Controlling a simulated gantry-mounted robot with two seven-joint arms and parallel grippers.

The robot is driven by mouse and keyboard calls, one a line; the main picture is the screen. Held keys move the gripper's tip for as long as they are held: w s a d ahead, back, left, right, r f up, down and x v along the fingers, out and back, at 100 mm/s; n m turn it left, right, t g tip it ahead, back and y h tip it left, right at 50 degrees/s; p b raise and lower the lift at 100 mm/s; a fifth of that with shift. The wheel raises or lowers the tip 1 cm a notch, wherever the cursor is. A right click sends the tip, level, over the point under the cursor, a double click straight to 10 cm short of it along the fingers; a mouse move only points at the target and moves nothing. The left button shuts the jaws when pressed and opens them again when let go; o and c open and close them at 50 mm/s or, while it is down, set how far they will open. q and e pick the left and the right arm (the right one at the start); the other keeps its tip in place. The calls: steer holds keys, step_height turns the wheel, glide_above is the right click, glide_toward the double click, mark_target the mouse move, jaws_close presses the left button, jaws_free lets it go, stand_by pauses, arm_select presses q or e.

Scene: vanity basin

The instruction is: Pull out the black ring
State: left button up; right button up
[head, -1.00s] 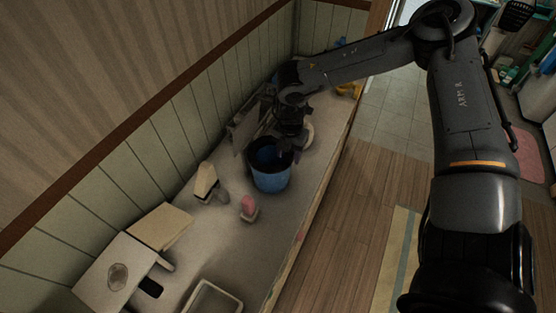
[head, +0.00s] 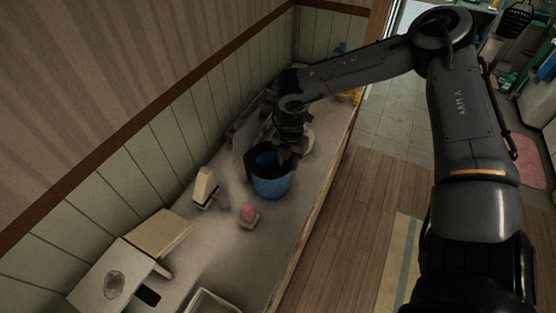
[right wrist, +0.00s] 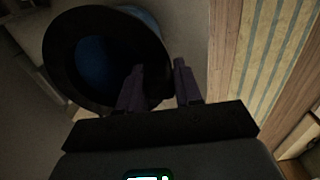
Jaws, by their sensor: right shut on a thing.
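A blue bucket (head: 271,186) stands on the long counter with the black ring (head: 251,160) around its top. In the right wrist view the black ring (right wrist: 55,62) is a wide dark band around the blue inside of the bucket (right wrist: 94,62). My right gripper (head: 290,152) is at the right side of the rim. In the right wrist view its two fingers (right wrist: 159,70) straddle the ring's edge, one inside and one outside, shut on it. The dark contact is hard to make out. My left gripper is not in view.
A pink item (head: 247,209) and a cream block-shaped item (head: 204,185) stand near the bucket. A grey panel (head: 243,134) stands behind it. A pale tray (head: 212,302) lies at the near end. The wall runs along the left; the counter's edge (head: 308,232) drops to the floor.

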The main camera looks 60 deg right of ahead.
jaws_close()
steer(key=shift+r, duration=0.35)
steer(key=shift+r+p, duration=0.5)
steer(key=shift+r, duration=0.15)
steer(key=shift+r, duration=0.15)
steer(key=shift+r+p, duration=0.7)
steer(key=shift+r, duration=0.45)
steer(key=shift+r+p, duration=0.65)
steer(key=shift+r, duration=0.55)
steer(key=shift+f+b, duration=0.3)
steer(key=shift+b, duration=0.15)
